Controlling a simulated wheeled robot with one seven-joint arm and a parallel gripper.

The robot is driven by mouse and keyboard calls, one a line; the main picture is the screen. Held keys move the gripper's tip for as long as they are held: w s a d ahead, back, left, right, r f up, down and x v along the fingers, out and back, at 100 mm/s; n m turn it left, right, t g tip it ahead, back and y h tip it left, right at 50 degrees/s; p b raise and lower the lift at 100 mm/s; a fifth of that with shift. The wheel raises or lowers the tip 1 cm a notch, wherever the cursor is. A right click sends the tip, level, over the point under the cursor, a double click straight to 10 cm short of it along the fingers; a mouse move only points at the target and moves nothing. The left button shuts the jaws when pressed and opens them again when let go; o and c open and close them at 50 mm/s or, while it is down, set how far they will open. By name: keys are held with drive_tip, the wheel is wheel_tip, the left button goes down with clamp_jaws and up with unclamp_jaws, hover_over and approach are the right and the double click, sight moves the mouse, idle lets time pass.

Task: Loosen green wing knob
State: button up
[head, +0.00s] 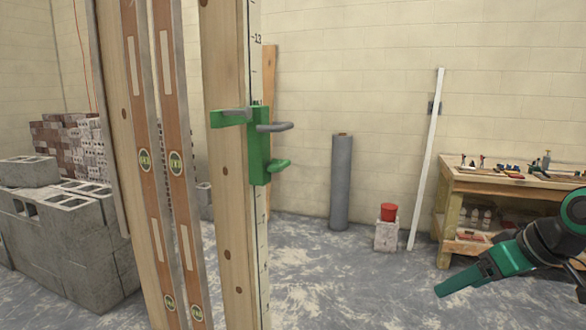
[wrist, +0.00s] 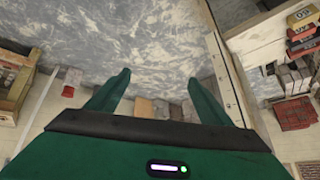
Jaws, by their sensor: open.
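A green bracket (head: 259,150) is fixed on a wooden post (head: 229,190) in the middle of the head view. It has a green wing knob (head: 280,165) low on its right side. A grey handle (head: 274,127) sticks out above the knob. A second grey piece lies at the top left of the bracket. My gripper (head: 440,291) is at the lower right, well apart from the bracket and pointing left. In the wrist view my gripper (wrist: 157,88) is open, with nothing between its two green fingers. The knob is not recognisable in the wrist view.
Two spirit levels (head: 170,160) stand left of the post. Grey concrete blocks (head: 60,225) are stacked at the left. A workbench (head: 500,190) with tools stands at the right. The floor between is clear.

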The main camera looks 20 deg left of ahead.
drive_tip(key=w+a+r+n+y, duration=0.2)
drive_tip(key=a+r+n+y, duration=0.15)
drive_tip(key=a, duration=0.35)
drive_tip(key=w+a+r+n+y, duration=0.1)
drive_tip(key=a+r+n+y, duration=0.1)
drive_tip(key=a+r, duration=0.35)
drive_tip(key=n+g+y, duration=0.4)
drive_tip(key=n+y, duration=0.1)
drive_tip(key=y, duration=0.2)
approach(286, 165)
drive_tip(key=a, duration=0.9)
drive_tip(key=shift+w+a, duration=0.1)
drive_tip(key=shift+w, duration=0.1)
drive_tip(key=shift+c, duration=0.5)
drive_tip(key=c, duration=0.9)
drive_tip(key=shift+a, duration=0.1)
drive_tip(key=shift+c, duration=0.2)
